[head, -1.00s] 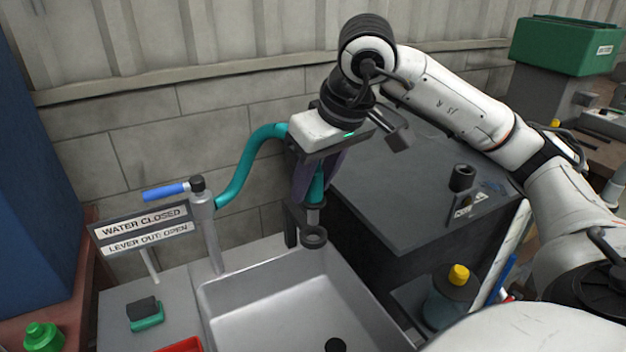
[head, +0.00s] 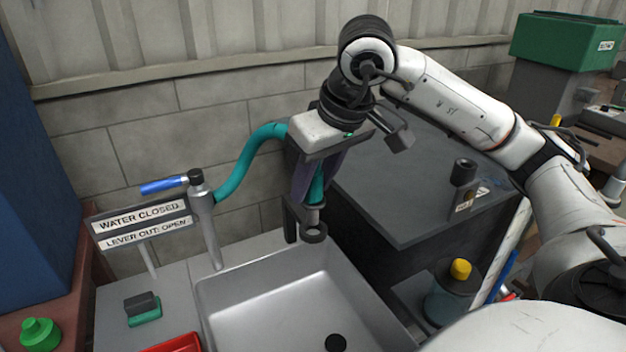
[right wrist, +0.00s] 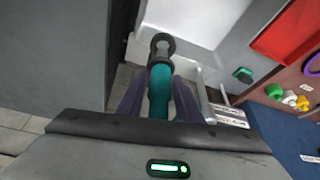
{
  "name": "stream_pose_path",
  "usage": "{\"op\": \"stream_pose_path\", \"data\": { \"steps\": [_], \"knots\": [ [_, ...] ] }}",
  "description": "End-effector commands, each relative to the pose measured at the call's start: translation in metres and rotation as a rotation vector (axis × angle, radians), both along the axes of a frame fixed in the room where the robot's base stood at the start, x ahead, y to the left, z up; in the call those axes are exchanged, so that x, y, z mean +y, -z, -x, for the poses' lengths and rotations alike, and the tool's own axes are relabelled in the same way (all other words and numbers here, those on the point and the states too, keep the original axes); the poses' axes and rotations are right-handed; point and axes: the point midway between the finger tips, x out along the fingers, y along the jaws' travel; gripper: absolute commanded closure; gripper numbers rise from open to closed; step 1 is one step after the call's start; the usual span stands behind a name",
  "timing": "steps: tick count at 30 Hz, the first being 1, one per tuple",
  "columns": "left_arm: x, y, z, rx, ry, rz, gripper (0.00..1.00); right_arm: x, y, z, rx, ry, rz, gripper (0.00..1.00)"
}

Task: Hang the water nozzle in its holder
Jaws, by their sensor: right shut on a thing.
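The water nozzle, with a grey tip (head: 313,216) and a teal body, hangs nearly upright on the teal hose (head: 240,170). My right gripper (head: 316,186) is shut around the teal body; its dark fingers also flank it in the right wrist view (right wrist: 158,94). The holder is a dark bracket (head: 290,222) with a ring at the sink's back edge. The nozzle tip overlaps the ring (head: 316,238) in the head view; I cannot tell whether it is inside the ring or just above it. The fingers partly hide the nozzle. My left gripper is not in view.
The metal sink (head: 225,285) lies in front of the holder. A dark cabinet (head: 385,205) stands close on the right. A blue-handled lever valve (head: 165,186) and a "WATER CLOSED" sign (head: 140,216) stand on the left. A yellow-capped bottle (head: 447,298) is right of the sink.

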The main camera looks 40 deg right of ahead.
Motion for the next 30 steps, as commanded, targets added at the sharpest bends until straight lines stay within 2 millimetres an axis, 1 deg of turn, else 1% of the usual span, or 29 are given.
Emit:
{"op": "stream_pose_path", "data": {
  "steps": [12,25,30],
  "knots": [
    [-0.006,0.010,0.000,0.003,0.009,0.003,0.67,0.000,0.014,0.000,-0.001,0.000,0.000,0.98],
    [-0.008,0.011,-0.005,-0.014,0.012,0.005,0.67,0.000,0.027,0.000,-0.001,0.000,0.000,0.98],
    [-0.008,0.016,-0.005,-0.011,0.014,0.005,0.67,0.000,0.032,0.000,-0.001,0.000,0.000,0.98]
  ]
}}
